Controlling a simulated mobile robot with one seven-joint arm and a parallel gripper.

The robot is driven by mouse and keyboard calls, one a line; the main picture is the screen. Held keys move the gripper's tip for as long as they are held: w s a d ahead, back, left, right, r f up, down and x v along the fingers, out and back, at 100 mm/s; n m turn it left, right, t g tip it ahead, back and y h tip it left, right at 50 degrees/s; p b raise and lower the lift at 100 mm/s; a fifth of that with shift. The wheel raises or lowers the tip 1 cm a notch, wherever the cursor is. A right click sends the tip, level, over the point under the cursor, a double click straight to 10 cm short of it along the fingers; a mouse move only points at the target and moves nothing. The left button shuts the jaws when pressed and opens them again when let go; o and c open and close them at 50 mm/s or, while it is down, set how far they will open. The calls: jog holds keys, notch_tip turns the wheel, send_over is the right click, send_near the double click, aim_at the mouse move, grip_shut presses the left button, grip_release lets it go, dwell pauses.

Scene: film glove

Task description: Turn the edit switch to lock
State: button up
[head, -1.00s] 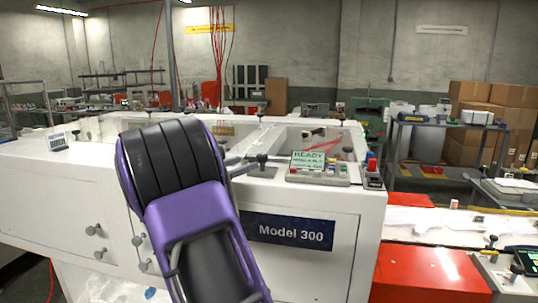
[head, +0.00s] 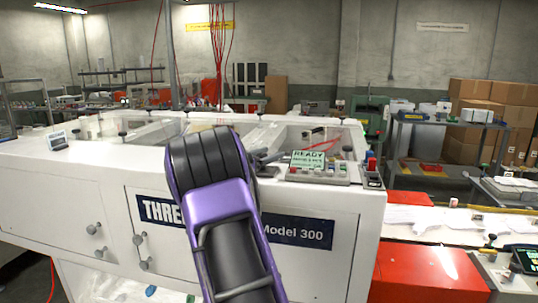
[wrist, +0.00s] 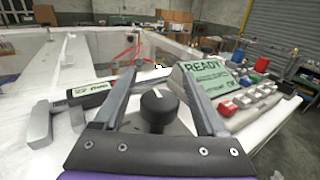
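A black rotary knob (wrist: 158,107) with a pale pointer line stands on the white machine top, between and below my two grey fingers in the wrist view. No edit or lock lettering is readable on it, so I cannot tell surely that it is the edit switch. My gripper (wrist: 156,82) is open, with a gap on each side of the knob and nothing held. In the head view my purple and black arm reaches up to the machine's top, and my gripper (head: 264,157) is beside the control panel, largely hiding the knob.
The control panel (head: 318,176) with a green READY screen (wrist: 207,78) and several red and white buttons sits just right of my gripper. A small box with red and blue tops (head: 372,175) stands farther right. A black-and-white labelled part (wrist: 90,92) lies left of the knob.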

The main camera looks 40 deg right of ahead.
grip_shut()
jog(key=shift+f+t+b, duration=0.15)
jog(key=shift+t+b, duration=0.15)
jog(key=shift+b, duration=0.2)
jog(key=n+t+b, duration=0.2)
jog(key=b, duration=0.1)
jog(key=shift+w+a+f+y, duration=0.1)
jog(key=shift+w+f+y, duration=0.15)
jog(key=shift+y, duration=0.15)
jog(key=n+t+y+b, duration=0.1)
jog(key=t+b, duration=0.1)
jog(key=b, duration=0.2)
jog(key=shift+w+f+t, duration=0.1)
jog(key=shift+t, duration=0.2)
jog(key=n+t+b, duration=0.1)
jog(key=n+t+y+b, duration=0.1)
jog(key=t+y+b, duration=0.1)
jog(key=shift+w+a+r+n, duration=0.2)
jog(key=shift+w+r+n, duration=0.1)
jog(key=shift+r+n, duration=0.1)
jog(key=shift+w+a+n+t+y, duration=0.15)
jog(key=shift+n+t+y, duration=0.55)
jog(key=shift+t, duration=0.1)
jog(key=shift+r+y, duration=0.1)
jog(key=shift+y, duration=0.2)
